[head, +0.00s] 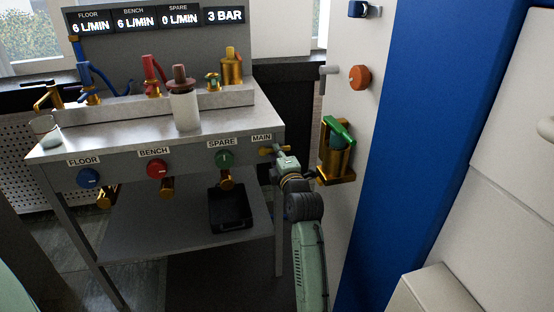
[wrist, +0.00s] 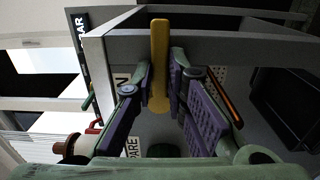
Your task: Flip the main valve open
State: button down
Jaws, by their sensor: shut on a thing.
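The main valve's yellow lever (head: 265,151) is at the right end of the bench front, by the MAIN label (head: 262,138). My gripper (head: 279,152) reaches it from the right and hides part of the valve. In the wrist view the yellow lever (wrist: 159,50) lies between the purple fingers of my gripper (wrist: 161,72), which are shut on it. The display above reads floor 6 L/MIN, bench 6 L/MIN, spare 0 L/MIN and 3 BAR (head: 225,16).
Blue floor (head: 88,178), red bench (head: 156,169) and green spare (head: 225,159) knobs line the bench front. A bottle (head: 184,108) and a glass beaker (head: 46,133) stand on top. A black case (head: 230,208) sits on the lower shelf. A blue-edged wall panel is close right of my arm.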

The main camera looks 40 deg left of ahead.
dwell(0.4)
jog(key=c, duration=1.6)
grip_release()
jog(key=v, duration=0.7)
jog(key=shift+s+d, duration=0.15)
jog(key=shift+s, duration=0.05)
